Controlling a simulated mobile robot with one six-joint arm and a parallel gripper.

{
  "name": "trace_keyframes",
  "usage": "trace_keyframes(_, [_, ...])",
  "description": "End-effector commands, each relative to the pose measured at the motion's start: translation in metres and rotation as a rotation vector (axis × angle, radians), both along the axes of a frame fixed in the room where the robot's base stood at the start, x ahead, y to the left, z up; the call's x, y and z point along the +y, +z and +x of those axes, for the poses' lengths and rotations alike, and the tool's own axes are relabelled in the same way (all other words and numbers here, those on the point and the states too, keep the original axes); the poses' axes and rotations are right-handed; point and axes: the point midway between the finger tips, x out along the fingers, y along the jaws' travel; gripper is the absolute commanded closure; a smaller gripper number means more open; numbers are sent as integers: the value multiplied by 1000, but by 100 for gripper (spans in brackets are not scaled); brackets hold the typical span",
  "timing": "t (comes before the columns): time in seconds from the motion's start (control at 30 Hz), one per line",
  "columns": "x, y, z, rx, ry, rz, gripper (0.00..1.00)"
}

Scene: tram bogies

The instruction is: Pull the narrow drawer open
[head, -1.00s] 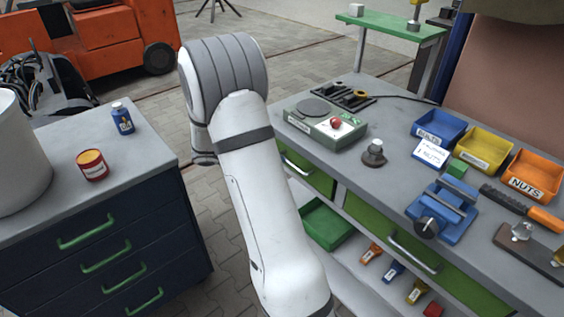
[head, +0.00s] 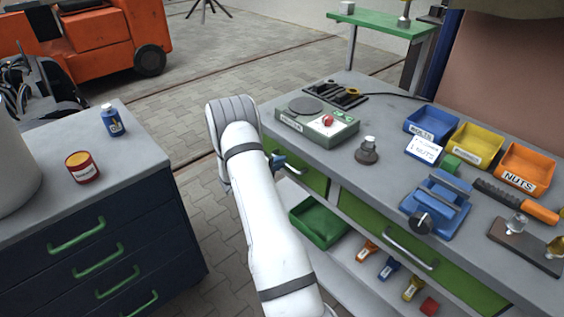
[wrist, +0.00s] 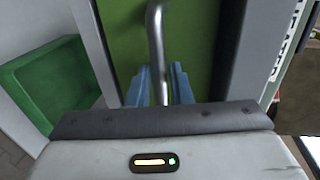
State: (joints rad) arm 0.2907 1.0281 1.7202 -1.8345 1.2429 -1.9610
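The narrow drawer (head: 313,180) has a green front and is in the workbench, left of the wider green drawer; it looks closed. Its grey bar handle (head: 292,168) is partly hidden by my gripper (head: 278,161) in the head view. In the wrist view the green drawer front (wrist: 192,40) fills the middle, with the handle (wrist: 155,35) running up the picture. The two blue fingers of my gripper (wrist: 160,88) stand apart, one on each side of the handle's lower part. A slim gap seems to show beside the bar, so the gripper looks open around it.
The wider green drawer (head: 380,232) with its handle (head: 410,252) is to the right. A green bin (head: 320,222) stands on the shelf below. A dark blue cabinet (head: 110,250) with green handles stands at left. Paved floor (head: 215,215) lies free between cabinet and bench.

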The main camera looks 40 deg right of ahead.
Motion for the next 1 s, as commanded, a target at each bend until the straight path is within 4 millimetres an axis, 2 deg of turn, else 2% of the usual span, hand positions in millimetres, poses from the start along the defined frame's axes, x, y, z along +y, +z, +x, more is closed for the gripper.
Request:
trace_keyframes(0.17, [-13, -3, 1, 0, 0, 0, 81])
trace_keyframes(0.43, [-14, -3, 1, -1, 1, 0, 81])
trace_keyframes(0.67, [-13, -3, 1, -1, 1, 1, 100])
trace_keyframes(1.0, [-13, -3, 1, 0, 2, 1, 100])
